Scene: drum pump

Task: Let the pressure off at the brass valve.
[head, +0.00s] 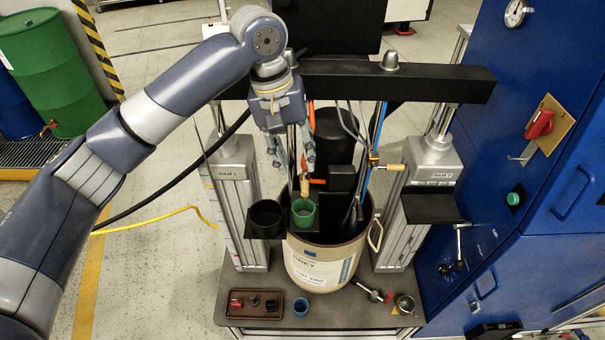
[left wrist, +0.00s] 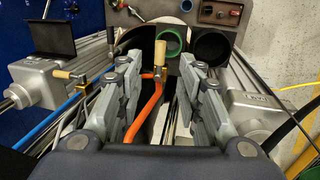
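My left gripper (head: 292,168) hangs in front of the crossbeam, pointing down, with its fingers apart. In the left wrist view its fingers (left wrist: 162,85) stand either side of an upright tan handle (left wrist: 160,54) on an orange hose. I see no contact with that handle, which also shows in the head view (head: 304,188). A small brass valve (head: 373,160) sits on the blue hose, right of the gripper, with a tan handle (head: 394,167) sticking out sideways. In the left wrist view the brass valve (left wrist: 82,86) is left of the fingers. My right gripper is not in view.
Black and green cups (head: 304,212) sit at the drum's front. A small tray (head: 254,304) lies on the base plate. A blue cabinet (head: 500,150) is at right.

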